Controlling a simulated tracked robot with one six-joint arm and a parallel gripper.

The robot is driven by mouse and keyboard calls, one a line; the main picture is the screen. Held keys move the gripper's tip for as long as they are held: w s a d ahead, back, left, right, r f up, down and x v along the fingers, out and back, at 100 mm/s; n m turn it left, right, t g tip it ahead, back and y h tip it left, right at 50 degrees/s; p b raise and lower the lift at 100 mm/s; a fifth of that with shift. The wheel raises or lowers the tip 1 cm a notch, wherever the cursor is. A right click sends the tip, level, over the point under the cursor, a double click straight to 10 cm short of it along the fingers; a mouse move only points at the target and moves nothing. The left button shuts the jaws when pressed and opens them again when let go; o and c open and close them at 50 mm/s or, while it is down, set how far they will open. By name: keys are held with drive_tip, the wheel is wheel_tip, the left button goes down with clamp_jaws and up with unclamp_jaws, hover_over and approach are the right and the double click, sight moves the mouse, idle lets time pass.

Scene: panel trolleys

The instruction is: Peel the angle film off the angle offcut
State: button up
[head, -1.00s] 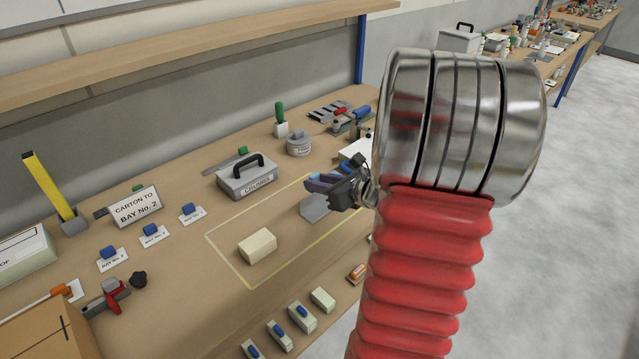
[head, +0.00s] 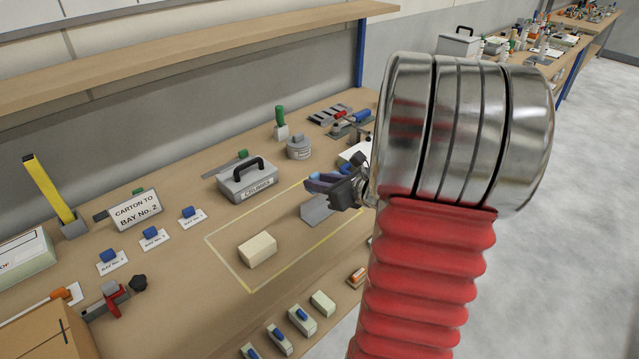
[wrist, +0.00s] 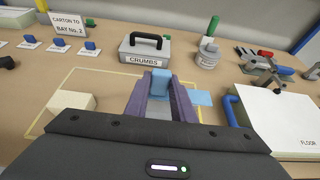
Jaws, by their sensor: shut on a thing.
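The grey angle offcut (head: 316,210) sits inside the yellow outline on the bench, just below my gripper in the head view. My gripper (head: 318,182) has purple fingers and is over the offcut. In the wrist view my gripper (wrist: 160,88) is shut on a blue tab (wrist: 160,84), which looks like part of the angle film. A pale blue flat piece (wrist: 202,97), likely the film, shows to the right of the fingers. The fingers hide much of the offcut and film, so I cannot tell how far they are apart.
A cream block (head: 258,250) sits in the same outline. The grey CRUMBS box (head: 246,183) stands behind, with a round grey tin (head: 299,147) to its right. A white FLOOR board (wrist: 285,118) with a blue handle lies right of my gripper.

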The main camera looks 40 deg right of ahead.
drive_tip(key=shift+r, duration=0.15)
wheel_tip(320, 180, up, 7)
drive_tip(key=w+d, duration=0.1)
drive_tip(key=shift+d, duration=0.4)
idle(0.8)
drive_tip(key=shift+r, duration=0.1)
wheel_tip(320, 180, up, 6)
drive_tip(key=shift+f, duration=0.15)
idle(0.8)
idle(0.6)
